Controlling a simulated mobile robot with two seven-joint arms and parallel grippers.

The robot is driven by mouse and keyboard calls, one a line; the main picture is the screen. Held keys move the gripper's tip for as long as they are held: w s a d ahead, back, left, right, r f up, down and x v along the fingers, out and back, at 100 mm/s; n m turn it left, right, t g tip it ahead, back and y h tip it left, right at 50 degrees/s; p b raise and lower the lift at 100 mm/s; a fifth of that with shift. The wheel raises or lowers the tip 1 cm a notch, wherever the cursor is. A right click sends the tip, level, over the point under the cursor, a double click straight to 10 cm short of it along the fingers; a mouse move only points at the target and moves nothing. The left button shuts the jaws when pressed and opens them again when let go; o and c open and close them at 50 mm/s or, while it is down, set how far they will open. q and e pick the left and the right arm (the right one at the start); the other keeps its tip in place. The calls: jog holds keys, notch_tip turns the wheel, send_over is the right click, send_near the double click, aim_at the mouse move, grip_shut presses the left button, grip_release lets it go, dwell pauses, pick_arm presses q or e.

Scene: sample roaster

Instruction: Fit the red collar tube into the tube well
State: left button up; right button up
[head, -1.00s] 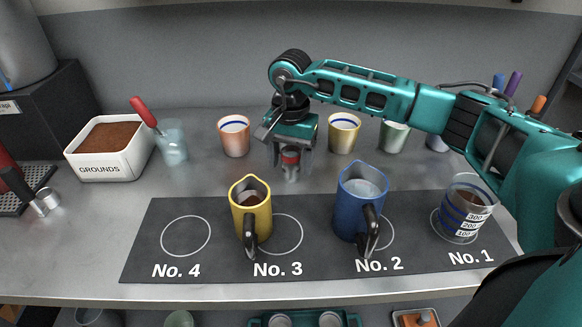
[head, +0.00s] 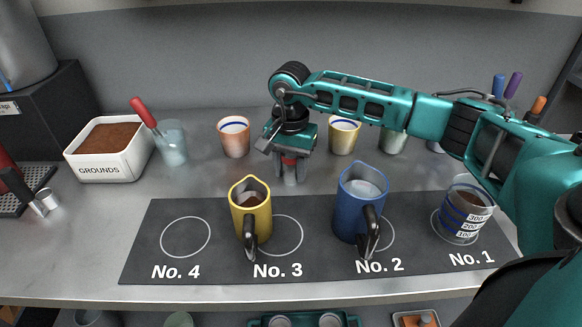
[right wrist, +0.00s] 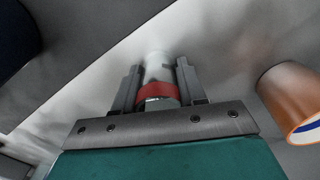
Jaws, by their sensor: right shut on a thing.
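The red collar tube (head: 290,175) stands upright on the grey counter behind the mat, a pale tube with a red band near its top. My right gripper (head: 290,172) points down over it and is shut on it. In the right wrist view the tube (right wrist: 158,66) with its red collar (right wrist: 157,92) lies between the two fingers of my right gripper (right wrist: 158,74). I cannot pick out the tube well in either view. My left gripper is not in view.
Several cups stand behind, including an orange cup (head: 234,138) and a yellow cup (head: 342,135). A yellow pitcher (head: 250,212), a blue pitcher (head: 352,212) and a measuring glass (head: 463,212) stand on the dark mat (head: 200,262). A grounds bin (head: 100,170) is at left.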

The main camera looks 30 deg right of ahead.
jog(key=shift+r, duration=0.25)
jog(key=shift+c, duration=0.3)
notch_tip(320, 180, up, 19)
jog(key=p, duration=0.2)
jog(key=shift+r, duration=0.2)
dwell(0.7)
